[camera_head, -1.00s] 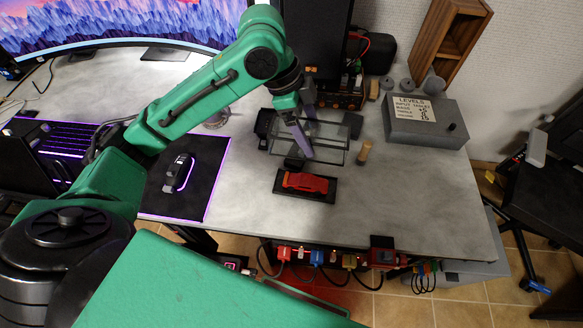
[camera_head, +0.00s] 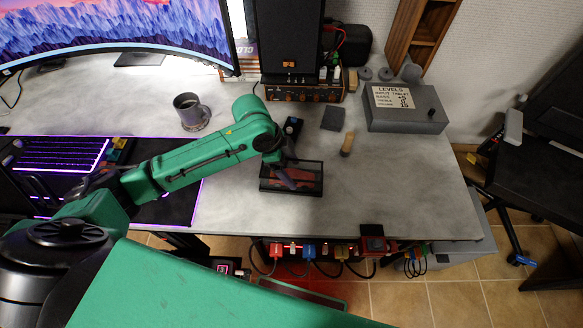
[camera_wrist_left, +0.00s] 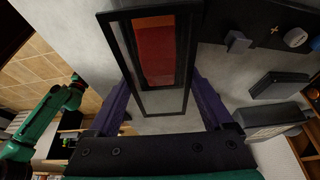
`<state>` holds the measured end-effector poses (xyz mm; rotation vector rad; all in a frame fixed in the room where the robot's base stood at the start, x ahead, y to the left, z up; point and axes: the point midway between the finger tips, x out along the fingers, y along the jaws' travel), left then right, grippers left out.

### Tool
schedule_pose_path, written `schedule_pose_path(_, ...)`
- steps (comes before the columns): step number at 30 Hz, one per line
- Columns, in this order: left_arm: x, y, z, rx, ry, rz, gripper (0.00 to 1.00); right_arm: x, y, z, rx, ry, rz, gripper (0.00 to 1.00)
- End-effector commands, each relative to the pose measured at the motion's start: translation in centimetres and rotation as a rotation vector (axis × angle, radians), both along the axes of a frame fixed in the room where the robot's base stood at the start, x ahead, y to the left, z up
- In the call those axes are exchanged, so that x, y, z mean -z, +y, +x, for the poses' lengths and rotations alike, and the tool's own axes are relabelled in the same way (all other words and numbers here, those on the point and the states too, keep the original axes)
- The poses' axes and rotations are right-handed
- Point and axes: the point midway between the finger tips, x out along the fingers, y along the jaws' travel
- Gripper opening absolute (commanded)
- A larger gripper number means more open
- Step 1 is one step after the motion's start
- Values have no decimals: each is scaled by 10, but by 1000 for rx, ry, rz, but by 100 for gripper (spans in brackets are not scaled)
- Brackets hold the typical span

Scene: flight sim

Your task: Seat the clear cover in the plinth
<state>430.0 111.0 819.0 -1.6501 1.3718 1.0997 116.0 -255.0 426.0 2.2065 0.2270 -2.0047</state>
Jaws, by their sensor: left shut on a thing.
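The clear cover (camera_head: 316,178), a see-through box with dark edges, is over the red model car (camera_head: 302,180) on the black plinth (camera_head: 272,188). My left gripper (camera_head: 288,178) is shut on the cover from above. In the left wrist view, the cover (camera_wrist_left: 164,103) lies between my purple fingers (camera_wrist_left: 160,88), and the red car (camera_wrist_left: 157,52) shows through it. The car looks nearer the far end of the cover there. I cannot tell whether the cover's lower edge is in the plinth or just above it.
A wooden peg-like piece (camera_head: 347,144) and a dark flat block (camera_head: 333,118) lie behind the plinth. A grey levels box (camera_head: 405,112) stands back right, and a mug (camera_head: 190,112) back left. The desk right of the plinth is clear; its front edge is close.

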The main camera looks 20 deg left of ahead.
Motion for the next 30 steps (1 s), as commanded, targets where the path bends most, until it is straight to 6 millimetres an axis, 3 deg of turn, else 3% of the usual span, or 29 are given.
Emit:
schedule_pose_path(1, 2, 0, 0, 0, 1, 0, 27, 0, -1, 0, -1, 1, -2, 50)
schedule_pose_path(2, 2, 0, 0, 0, 1, 0, 96, 0, -2, 0, -1, 2, -2, 50)
schedule_pose_path(3, 1, 0, 0, 0, 1, 0, 100, 0, -3, -1, -1, 1, -3, 50)
schedule_pose_path(10, 0, 0, 0, 0, 1, 0, 100, 0, -6, -1, -1, 3, -8, 50)
schedule_pose_path(13, -9, 3, 0, 0, 0, -1, 100, -1, -6, -1, -1, 3, -9, 50)
schedule_pose_path(24, -96, 38, -6, -1, -3, 0, 100, -2, -6, -2, 0, 4, -9, 50)
schedule_pose_path(30, -113, 45, -9, 0, 2, 0, 100, -3, -6, -2, 1, 4, -9, 50)
